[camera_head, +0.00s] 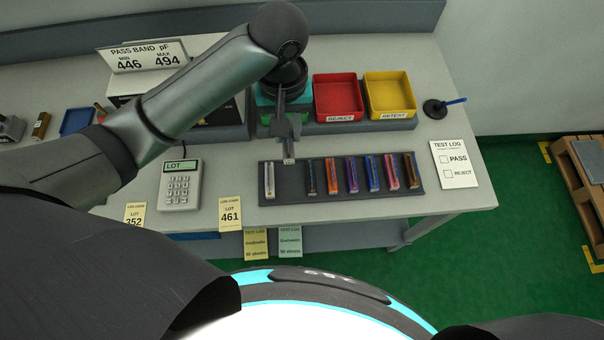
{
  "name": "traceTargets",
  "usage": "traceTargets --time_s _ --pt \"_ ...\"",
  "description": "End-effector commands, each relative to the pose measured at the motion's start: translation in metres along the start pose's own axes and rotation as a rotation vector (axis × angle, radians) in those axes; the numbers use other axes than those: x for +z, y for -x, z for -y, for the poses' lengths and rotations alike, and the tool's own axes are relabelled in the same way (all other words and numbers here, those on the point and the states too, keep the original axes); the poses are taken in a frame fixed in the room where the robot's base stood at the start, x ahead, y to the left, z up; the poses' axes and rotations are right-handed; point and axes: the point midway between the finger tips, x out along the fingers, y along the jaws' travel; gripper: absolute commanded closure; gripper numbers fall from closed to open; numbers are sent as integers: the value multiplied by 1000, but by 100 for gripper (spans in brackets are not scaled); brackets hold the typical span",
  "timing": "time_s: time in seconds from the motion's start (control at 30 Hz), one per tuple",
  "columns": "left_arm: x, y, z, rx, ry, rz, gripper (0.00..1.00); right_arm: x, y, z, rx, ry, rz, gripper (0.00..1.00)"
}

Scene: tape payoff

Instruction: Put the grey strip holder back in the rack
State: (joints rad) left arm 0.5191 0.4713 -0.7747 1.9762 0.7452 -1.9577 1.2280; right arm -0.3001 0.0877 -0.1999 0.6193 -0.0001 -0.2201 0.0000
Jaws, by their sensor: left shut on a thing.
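The dark rack (440,184) lies near the front of the bench with several coloured strip holders standing in a row. My left gripper (288,146) is above the rack's back edge, shut on the grey strip holder (289,159). Only the pale lower end of that holder shows below the fingers; the rest is hidden. Under it is a bare gap in the row, between a whitish holder (269,181) at the left and a dark brown holder (310,177). I cannot tell whether the held holder touches the rack. My right gripper is not in view.
A red reject bin (338,97) and a yellow retest bin (390,96) stand behind the rack. A keypad (181,184) and lot card (231,213) lie to its left. A test log card (454,165) and a pen stand (435,109) are at the right.

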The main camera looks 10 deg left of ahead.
Motion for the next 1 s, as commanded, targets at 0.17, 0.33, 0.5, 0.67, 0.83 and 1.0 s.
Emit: traceTargets --time_s 0.17,0.33,0.5,0.67,0.83,1.0 --pt "1 -52 1 -5 1 3 100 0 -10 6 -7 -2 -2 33" --pt "1 -97 1 -4 0 3 100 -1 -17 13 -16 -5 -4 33" --pt "0 -128 1 -2 -2 0 100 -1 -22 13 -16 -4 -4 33" --pt "0 -140 0 0 -2 0 100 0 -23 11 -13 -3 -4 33" --pt "1 -166 0 -1 -2 1 100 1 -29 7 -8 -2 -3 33" --pt "0 -180 0 -1 -3 -1 100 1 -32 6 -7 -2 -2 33"
